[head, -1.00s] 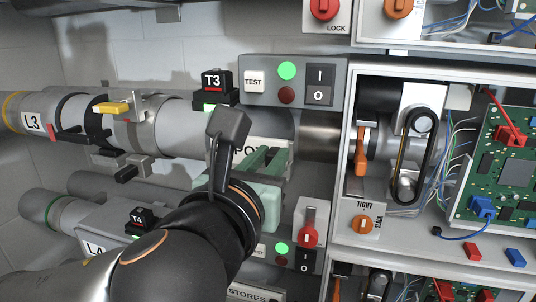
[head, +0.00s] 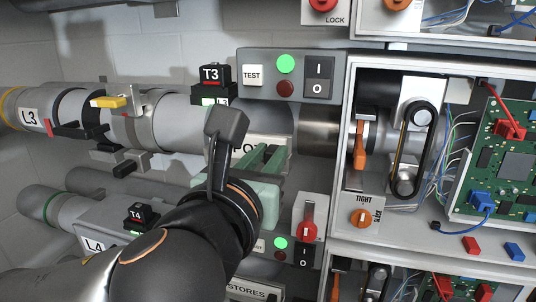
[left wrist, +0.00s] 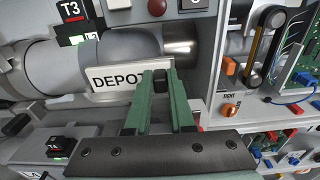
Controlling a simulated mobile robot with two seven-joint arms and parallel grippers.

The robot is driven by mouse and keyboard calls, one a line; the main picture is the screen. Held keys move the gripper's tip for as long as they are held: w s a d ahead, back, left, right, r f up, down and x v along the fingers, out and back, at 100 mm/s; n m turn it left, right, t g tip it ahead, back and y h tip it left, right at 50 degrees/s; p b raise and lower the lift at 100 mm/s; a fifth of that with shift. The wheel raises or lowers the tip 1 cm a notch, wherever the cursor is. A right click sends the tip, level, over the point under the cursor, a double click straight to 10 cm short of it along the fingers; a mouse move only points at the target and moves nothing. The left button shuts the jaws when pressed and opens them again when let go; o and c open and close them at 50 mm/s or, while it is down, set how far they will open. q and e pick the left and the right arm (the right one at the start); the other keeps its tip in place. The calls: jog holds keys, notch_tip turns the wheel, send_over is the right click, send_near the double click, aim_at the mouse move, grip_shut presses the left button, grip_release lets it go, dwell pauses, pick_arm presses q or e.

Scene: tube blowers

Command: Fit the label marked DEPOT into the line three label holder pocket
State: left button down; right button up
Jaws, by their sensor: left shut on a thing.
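My left gripper (head: 272,158), with green fingers, is in front of the line three pipe below the T3 sign. It is shut on the white DEPOT label (head: 280,143), near the label's right part. In the left wrist view the green fingers (left wrist: 162,80) cover the end of the word on the DEPOT label (left wrist: 112,76), which stands nearly upright in front of the grey pipe. The line three label holder pocket cannot be made out; the label and gripper cover that area. My right gripper is not in view.
The T3 sign (head: 214,77) and a control box (head: 290,80) with a green light are above. A red switch (head: 308,230) is at lower right of the gripper. A STORES label (head: 248,290) is below. An open cabinet (head: 350,180) stands right.

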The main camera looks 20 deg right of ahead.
pick_arm(q)
jog(key=shift+f, duration=0.15)
jog(key=c, duration=0.7)
grip_release()
jog(key=b+v, duration=0.1)
jog(key=v, duration=1.1)
jog(key=shift+s+b, duration=0.25)
jog(key=shift+b, duration=0.15)
jog(key=shift+a, duration=0.15)
